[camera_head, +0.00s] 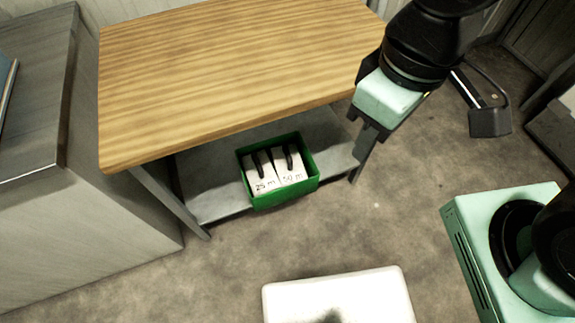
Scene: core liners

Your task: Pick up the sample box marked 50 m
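The sample box marked 50 m (291,177) is white with a black strap handle on top. It stands in the right half of a green crate (287,202). A similar white box marked 25 m (262,186) stands close beside it on the left. The crate sits on the grey lower shelf (215,198) of a wooden-topped table, near its front edge. My gripper (367,124) is to the right of the crate and higher in the picture, apart from both boxes. Its fingers are small and dark here, and their opening is unclear.
The wooden tabletop (230,70) overhangs the shelf above the crate. A grey cabinet (75,200) stands at the left. A white, flat-topped object (340,295) is at the bottom middle. A black object (490,122) lies at the right. Floor in front of the crate is clear.

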